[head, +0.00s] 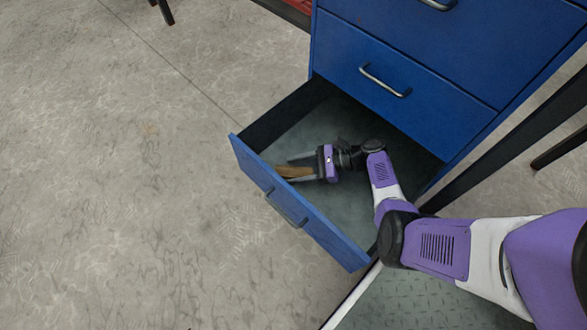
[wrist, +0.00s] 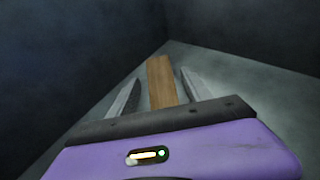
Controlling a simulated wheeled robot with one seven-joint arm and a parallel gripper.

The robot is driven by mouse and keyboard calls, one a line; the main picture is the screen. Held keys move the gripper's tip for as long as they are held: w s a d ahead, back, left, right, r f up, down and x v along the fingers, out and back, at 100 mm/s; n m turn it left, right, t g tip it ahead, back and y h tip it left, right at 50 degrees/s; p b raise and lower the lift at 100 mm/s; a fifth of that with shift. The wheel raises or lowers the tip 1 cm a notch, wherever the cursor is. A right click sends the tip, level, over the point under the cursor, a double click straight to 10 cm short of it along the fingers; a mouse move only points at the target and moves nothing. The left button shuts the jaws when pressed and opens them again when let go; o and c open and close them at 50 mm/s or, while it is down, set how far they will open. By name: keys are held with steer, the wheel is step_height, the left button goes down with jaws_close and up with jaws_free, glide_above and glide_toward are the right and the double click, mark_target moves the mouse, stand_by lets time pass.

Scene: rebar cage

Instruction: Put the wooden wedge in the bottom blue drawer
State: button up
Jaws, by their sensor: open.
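The bottom blue drawer (head: 318,225) is pulled out from the blue cabinet in the head view. The brown wooden wedge (head: 294,171) is inside it, near the drawer's front left part. My gripper (head: 297,164) reaches down into the drawer. In the wrist view the wedge (wrist: 161,82) lies between the two grey fingers of my gripper (wrist: 160,93), with a gap on each side. The fingers are open. The near end of the wedge is hidden behind the gripper body.
The drawer floor (head: 345,110) around the wedge is bare. Closed blue drawers with metal handles (head: 385,80) stand above. A dark slanted leg (head: 520,135) is right of the cabinet. Open concrete floor (head: 120,180) lies to the left.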

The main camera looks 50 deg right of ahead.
steer(key=p+v, duration=0.2)
steer(key=v, duration=0.4)
steer(key=shift+s+d, duration=0.15)
steer(key=shift+s, duration=0.05)
steer(key=shift+r, duration=0.15)
